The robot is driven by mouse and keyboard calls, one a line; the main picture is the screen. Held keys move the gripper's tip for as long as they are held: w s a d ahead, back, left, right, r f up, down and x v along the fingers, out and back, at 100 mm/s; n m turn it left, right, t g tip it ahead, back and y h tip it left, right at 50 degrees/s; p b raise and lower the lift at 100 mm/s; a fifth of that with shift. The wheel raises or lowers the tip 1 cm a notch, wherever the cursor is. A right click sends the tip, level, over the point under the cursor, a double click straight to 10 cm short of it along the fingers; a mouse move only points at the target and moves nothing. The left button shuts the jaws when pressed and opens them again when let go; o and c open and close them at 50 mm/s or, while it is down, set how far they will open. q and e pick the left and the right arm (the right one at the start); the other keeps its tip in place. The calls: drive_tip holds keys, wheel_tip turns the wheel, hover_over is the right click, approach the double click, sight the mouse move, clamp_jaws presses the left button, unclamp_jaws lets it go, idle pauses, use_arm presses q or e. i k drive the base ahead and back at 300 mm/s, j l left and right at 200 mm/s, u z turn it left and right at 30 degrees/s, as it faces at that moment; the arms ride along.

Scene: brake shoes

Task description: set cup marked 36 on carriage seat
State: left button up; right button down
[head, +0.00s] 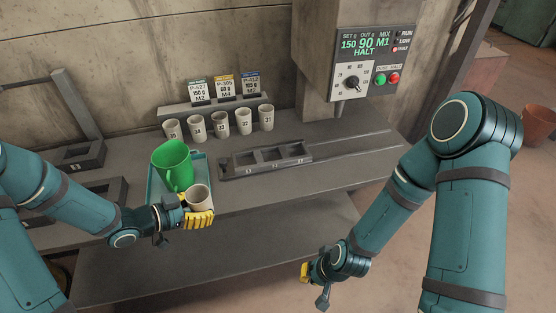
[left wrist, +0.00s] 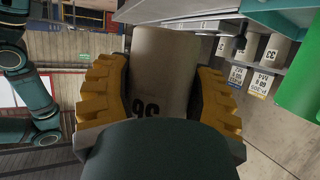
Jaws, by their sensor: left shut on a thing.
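My left gripper (head: 198,219) is shut around a beige cup (head: 199,194). The left wrist view shows the cup (left wrist: 160,65) between the yellow fingers, with the number 36 upside down on its side. In the head view the cup is upright in front of the teal tray's right part; I cannot tell its height above the tray. The grey carriage (head: 228,166) with its row of square seats lies on the bench to the right of the cup. My right gripper (head: 306,273) is low before the bench, away from everything; its opening is not clear.
A green jug (head: 171,165) stands on the teal tray (head: 153,190), close beside the held cup. Several numbered cups (head: 221,126) stand in a row behind, under label cards (head: 224,88). Rails (head: 350,140) run right from the carriage. A control box (head: 365,65) reads HALT.

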sight(297, 154)
drive_tip(key=i+l+u, duration=0.25)
drive_tip(key=l, duration=0.95)
drive_tip(key=l+u, duration=0.25)
drive_tip(key=l, duration=0.95)
